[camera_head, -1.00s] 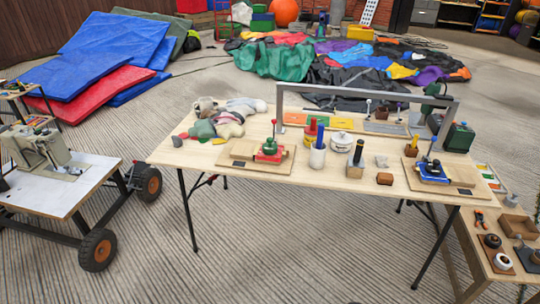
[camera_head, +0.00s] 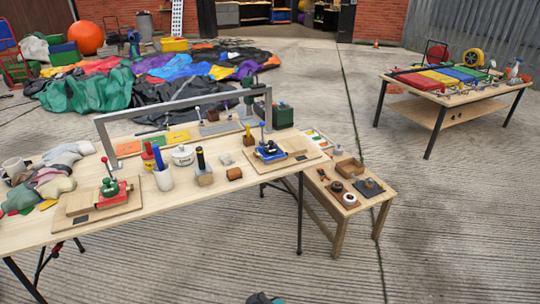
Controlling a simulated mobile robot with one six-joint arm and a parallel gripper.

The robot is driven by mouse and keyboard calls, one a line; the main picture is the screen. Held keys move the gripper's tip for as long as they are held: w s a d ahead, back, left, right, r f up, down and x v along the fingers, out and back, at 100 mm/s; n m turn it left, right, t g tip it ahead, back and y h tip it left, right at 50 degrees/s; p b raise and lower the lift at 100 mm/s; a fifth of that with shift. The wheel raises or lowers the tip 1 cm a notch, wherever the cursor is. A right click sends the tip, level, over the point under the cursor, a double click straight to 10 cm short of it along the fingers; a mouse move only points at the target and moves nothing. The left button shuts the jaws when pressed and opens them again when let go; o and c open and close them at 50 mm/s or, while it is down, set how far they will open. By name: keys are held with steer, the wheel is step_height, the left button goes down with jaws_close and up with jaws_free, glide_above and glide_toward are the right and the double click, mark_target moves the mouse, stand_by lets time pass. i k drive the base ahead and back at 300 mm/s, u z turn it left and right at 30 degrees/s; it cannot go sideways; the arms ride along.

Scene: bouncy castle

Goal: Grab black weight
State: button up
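The low side table at the centre right bears small dark round pieces. One is a dark brown or black round piece (camera_head: 336,186) on a brown board. Another is a dark piece (camera_head: 370,184) on a black square plate. A white round piece (camera_head: 349,199) sits beside the first. I cannot tell for sure at this size which of these is the black weight. My gripper cannot be made out. A small dark shape with a teal edge (camera_head: 264,298) shows at the bottom edge, too cut off to identify.
A small open box (camera_head: 350,168) stands on the side table. Another table (camera_head: 452,100) with coloured panels stands at right. The concrete between and in front is clear.

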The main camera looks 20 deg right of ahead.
mark_target(270, 150)
steer(key=k, duration=1.35)
steer(key=u, duration=0.45)
steer(key=i, duration=1.9)
steer(key=u, duration=0.2)
